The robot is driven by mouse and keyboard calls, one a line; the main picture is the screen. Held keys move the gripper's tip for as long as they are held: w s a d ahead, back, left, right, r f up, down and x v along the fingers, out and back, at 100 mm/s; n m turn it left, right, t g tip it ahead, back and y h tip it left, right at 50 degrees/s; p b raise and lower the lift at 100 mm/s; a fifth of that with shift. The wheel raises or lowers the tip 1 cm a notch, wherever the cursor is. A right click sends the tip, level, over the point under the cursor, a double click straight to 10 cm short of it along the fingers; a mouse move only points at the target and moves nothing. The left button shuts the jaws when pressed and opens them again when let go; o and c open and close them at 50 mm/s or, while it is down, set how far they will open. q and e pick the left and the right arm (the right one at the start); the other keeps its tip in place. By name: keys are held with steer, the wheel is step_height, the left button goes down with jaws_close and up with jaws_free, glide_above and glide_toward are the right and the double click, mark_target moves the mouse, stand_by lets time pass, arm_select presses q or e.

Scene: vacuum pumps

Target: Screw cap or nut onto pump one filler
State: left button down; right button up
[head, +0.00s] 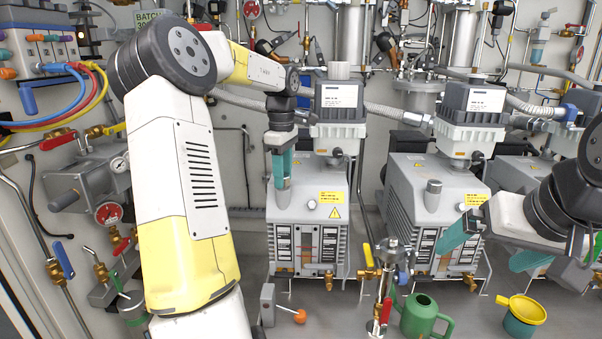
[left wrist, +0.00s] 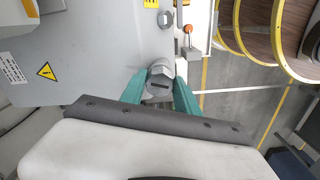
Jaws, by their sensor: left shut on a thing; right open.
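The left pump (head: 307,225) is a grey box on the bench, with a finned front and a yellow label. My left gripper (head: 281,183) points down at the left part of its top, at the filler. Its teal fingers are shut on a grey cap (left wrist: 160,74), which shows between the fingertips in the left wrist view, close against the pump housing (left wrist: 100,50). The fingers mostly hide the cap in the head view, and I cannot tell how far it is seated. My right gripper (head: 480,258) is open and empty in front of the middle pump (head: 407,200).
The middle pump carries a grey filler cap (head: 433,195). A green watering can (head: 425,318), a yellow-rimmed funnel (head: 522,310), a metal valve stand (head: 387,285) and an orange-knobbed lever (head: 299,316) stand in front. Hoses and pipes crowd the back wall.

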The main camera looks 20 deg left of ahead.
arm_select(q)
steer(key=shift+f, duration=0.25)
steer(key=m, duration=0.4)
steer(key=shift+m, duration=0.4)
steer(key=m, duration=0.4)
steer(key=shift+m, duration=0.4)
steer(key=m, duration=1)
steer(key=shift+d+m, duration=0.15)
steer(key=shift+m, duration=0.15)
